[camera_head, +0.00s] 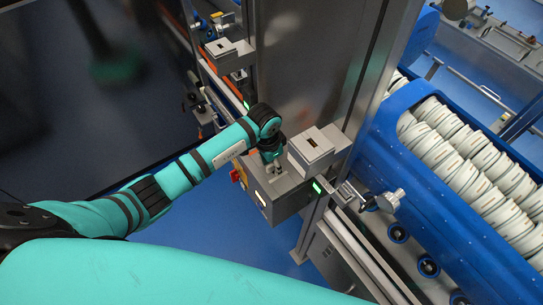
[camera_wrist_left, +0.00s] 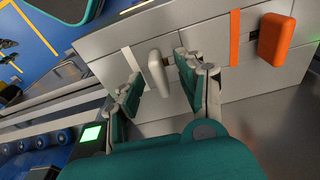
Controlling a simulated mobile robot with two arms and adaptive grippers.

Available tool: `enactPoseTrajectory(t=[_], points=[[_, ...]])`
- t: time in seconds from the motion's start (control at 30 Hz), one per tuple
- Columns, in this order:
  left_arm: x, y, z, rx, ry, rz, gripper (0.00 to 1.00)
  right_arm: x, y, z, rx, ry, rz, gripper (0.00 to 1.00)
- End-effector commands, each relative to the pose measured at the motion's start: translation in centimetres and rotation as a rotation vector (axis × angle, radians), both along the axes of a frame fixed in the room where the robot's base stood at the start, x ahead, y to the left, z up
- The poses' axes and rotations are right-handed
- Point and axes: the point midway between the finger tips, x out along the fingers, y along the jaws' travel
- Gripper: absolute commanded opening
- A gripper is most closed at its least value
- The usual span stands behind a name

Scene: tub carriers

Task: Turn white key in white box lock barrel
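The white key (camera_wrist_left: 157,73) stands out from the grey box face (camera_wrist_left: 110,68) in the wrist view, beside a white strip (camera_wrist_left: 131,59). My left gripper (camera_wrist_left: 160,85) is open. Its two fingers lie on either side of the white key in the picture, with a gap to the key; I cannot tell how far in depth they reach past it. The lock barrel behind the key is hidden. In the head view my left gripper (camera_head: 271,166) is at the grey box (camera_head: 286,197) on the column, and the key cannot be made out there. My right gripper is not in view.
An orange key (camera_wrist_left: 276,36) and an orange strip (camera_wrist_left: 234,38) are on the same face, to the right. A screen with green light (camera_wrist_left: 91,134) is at lower left. A blue carrier (camera_head: 405,101) with several white tubs stands right of the steel column (camera_head: 305,70).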

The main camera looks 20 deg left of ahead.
Motion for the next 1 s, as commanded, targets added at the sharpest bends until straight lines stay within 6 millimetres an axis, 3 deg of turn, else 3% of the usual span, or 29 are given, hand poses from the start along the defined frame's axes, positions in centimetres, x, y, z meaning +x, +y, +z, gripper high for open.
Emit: enactPoseTrajectory(t=[0.5,0.7,1.0], points=[[-0.9,0.7,9.6,-0.001,-0.002,0.0,0.39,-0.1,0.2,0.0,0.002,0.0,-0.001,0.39],[-1.1,0.9,11.2,0.0,0.0,0.001,0.39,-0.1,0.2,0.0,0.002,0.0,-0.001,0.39],[-1.1,0.9,11.3,0.001,0.001,0.0,0.39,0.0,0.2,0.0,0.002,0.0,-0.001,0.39]])
